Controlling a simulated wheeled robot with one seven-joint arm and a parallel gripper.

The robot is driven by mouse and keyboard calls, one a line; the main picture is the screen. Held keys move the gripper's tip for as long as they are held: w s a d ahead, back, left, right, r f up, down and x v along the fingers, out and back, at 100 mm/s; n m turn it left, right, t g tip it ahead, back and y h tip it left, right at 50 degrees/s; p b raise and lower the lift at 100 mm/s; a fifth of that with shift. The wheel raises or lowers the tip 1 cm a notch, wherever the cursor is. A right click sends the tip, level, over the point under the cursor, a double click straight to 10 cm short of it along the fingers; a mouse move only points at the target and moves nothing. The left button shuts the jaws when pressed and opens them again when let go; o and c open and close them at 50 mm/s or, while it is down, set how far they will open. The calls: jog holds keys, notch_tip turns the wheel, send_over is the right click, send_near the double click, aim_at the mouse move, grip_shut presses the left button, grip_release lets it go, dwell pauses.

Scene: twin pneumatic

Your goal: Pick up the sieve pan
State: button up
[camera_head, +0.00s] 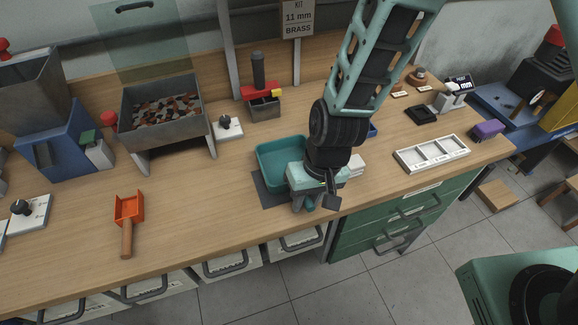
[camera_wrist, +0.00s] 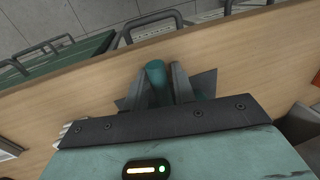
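The teal sieve pan (camera_head: 267,156) sits on a dark mat (camera_head: 262,190) on the wooden bench, in the middle of the head view. My gripper (camera_head: 316,203) is over its front right side and hides part of it. In the wrist view, the round end of the pan's teal handle (camera_wrist: 155,70) shows between the two grey fingers of my gripper (camera_wrist: 160,72). The fingers are on either side of the handle. Whether they press on it is not clear. The pan's mesh or floor is not clearly visible.
An orange scoop (camera_head: 128,215) lies to the left. A grey hopper of brown pieces (camera_head: 165,112) stands behind it. A white divided tray (camera_head: 432,153) is to the right. The bench front edge and drawer handles (camera_head: 226,265) are close to my gripper.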

grip_shut()
jog(key=shift+r, duration=0.1)
